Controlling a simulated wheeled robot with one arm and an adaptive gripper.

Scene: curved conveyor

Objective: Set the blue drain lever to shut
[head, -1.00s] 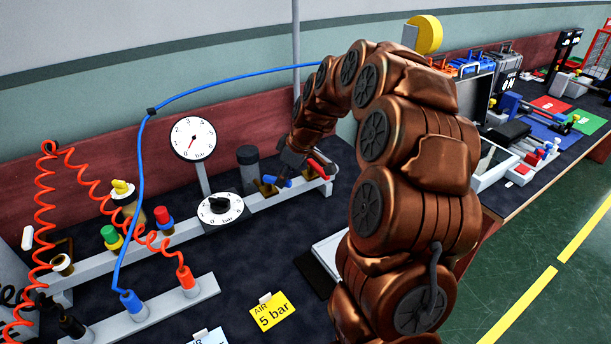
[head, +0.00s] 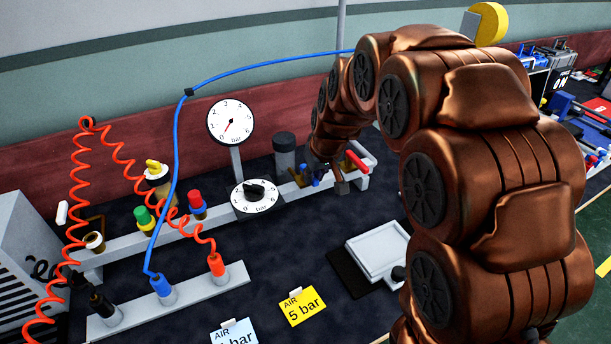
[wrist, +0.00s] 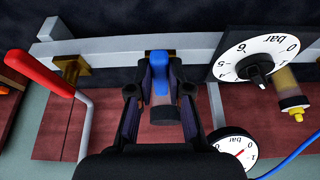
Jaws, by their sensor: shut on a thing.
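The blue drain lever (wrist: 159,63) shows in the wrist view between the two fingers of my gripper (wrist: 160,88), in front of the grey rail. It runs lengthwise between the fingers, roughly square to the rail. My gripper is shut on it. In the head view my gripper (head: 318,170) is at the rail to the right of the dial, and only small bits of blue show beside it. The lever's pivot is hidden by the fingers.
A red lever (head: 356,161) stands close to the right of my gripper; the wrist view shows it at left (wrist: 40,76). A black-and-white dial (head: 254,196) and gauge (head: 231,122) are left of it. A white tray (head: 371,268) lies in front.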

